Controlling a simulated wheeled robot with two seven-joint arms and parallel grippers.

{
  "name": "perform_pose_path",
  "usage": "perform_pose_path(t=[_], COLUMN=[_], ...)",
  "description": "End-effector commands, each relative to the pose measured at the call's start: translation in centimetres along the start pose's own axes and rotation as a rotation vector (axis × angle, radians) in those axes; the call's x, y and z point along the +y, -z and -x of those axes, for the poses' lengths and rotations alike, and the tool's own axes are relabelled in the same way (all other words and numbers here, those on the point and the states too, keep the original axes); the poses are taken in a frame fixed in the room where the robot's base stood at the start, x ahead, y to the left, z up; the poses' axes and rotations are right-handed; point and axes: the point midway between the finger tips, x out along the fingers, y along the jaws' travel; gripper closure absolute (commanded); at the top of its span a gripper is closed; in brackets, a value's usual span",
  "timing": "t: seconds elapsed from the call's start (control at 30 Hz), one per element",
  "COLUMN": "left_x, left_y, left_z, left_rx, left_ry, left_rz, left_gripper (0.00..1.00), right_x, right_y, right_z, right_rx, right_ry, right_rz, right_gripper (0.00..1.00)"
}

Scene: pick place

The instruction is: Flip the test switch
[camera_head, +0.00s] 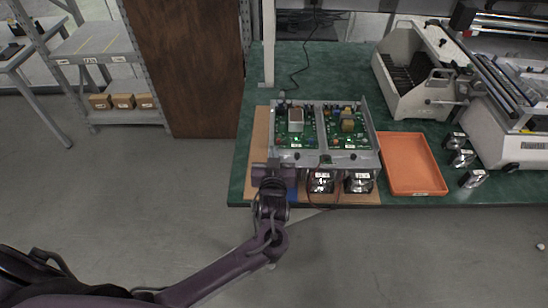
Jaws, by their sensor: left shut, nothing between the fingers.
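A grey metal test fixture (351,160) with two green circuit boards (300,128) stands near the front edge of the green table. My left arm reaches up from the lower left. My left gripper (274,172) is shut and empty at the fixture's front left corner. I cannot tell whether it touches the fixture. The test switch is too small to make out or is hidden behind my gripper. My right gripper is not in view.
An orange tray (412,188) sits right of the fixture on the green table (345,72). Several small dark metal parts (461,158) lie beside it. A white machine (412,62) stands behind. A brown mat (258,135) lies under the fixture.

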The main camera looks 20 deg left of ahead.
Motion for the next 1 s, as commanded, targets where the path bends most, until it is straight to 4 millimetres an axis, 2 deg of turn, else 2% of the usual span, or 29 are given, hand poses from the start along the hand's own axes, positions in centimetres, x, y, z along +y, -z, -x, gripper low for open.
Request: perform_pose_path(t=[0.1, 0.3, 0.63, 0.8, 1.0], left_x=[0.0, 0.1, 0.1, 0.0, 0.0], left_y=[-1.6, -2.7, -2.8, -2.9, -3.1], left_z=[-0.3, -0.5, -0.5, -0.7, -0.7], left_rx=[-0.003, -0.001, -0.002, -0.068, -0.061], left_ry=[-0.001, -0.002, -0.002, 0.000, -0.001], left_rz=[-0.003, 0.000, 0.000, 0.001, -0.001], left_gripper=[1.00, 1.00, 1.00, 1.00, 1.00], right_x=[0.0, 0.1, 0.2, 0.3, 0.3], right_y=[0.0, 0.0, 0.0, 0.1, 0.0], right_z=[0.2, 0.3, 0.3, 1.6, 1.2], right_rx=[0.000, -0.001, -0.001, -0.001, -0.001], right_ry=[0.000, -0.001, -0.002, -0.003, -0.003], right_rz=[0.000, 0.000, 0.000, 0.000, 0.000], right_gripper=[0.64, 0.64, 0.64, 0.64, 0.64])
